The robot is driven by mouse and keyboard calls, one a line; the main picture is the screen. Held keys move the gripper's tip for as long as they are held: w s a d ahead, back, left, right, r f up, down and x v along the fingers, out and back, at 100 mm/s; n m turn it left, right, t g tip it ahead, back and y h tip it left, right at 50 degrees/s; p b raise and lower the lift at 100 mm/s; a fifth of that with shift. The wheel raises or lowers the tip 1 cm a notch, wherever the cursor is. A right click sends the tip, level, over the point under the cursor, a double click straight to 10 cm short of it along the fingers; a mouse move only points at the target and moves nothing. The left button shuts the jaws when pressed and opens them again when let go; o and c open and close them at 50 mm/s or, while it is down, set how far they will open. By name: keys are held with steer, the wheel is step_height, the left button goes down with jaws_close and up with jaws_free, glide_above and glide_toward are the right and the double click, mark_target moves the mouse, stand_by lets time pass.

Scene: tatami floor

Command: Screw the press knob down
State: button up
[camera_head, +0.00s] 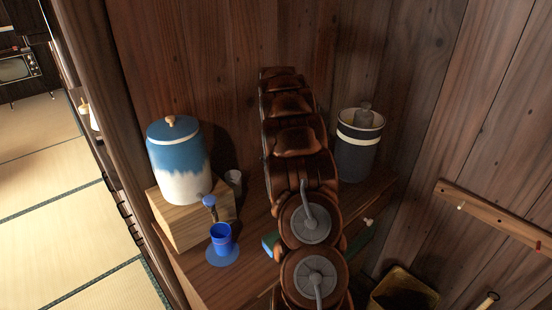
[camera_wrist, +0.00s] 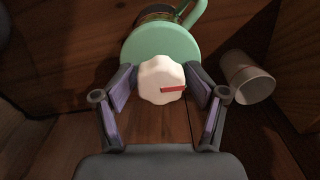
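In the wrist view, the press knob (camera_wrist: 153,85) is white with a scalloped edge and a red mark pointing right. It sits in front of a round mint-green part (camera_wrist: 148,48) of the press, with a green handle (camera_wrist: 197,12) and a brown, glassy part behind. My gripper (camera_wrist: 162,70) has one finger on each side of the knob. Narrow gaps seem to show between the fingertips and the knob, so it looks open around it. In the head view my arm hides the gripper and the knob; only a bit of green (camera_head: 270,243) shows beside the arm.
The head view shows a blue-and-white jar (camera_head: 180,165) on a wooden block, a blue cup (camera_head: 221,239) on a blue disc, and a dark lidded canister (camera_head: 357,155). Wooden walls close in behind and right.

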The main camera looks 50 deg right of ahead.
steer(key=shift+r, duration=0.1)
steer(key=shift+r+p, duration=1.05)
steer(key=shift+r, duration=3.5)
steer(key=shift+d, duration=0.1)
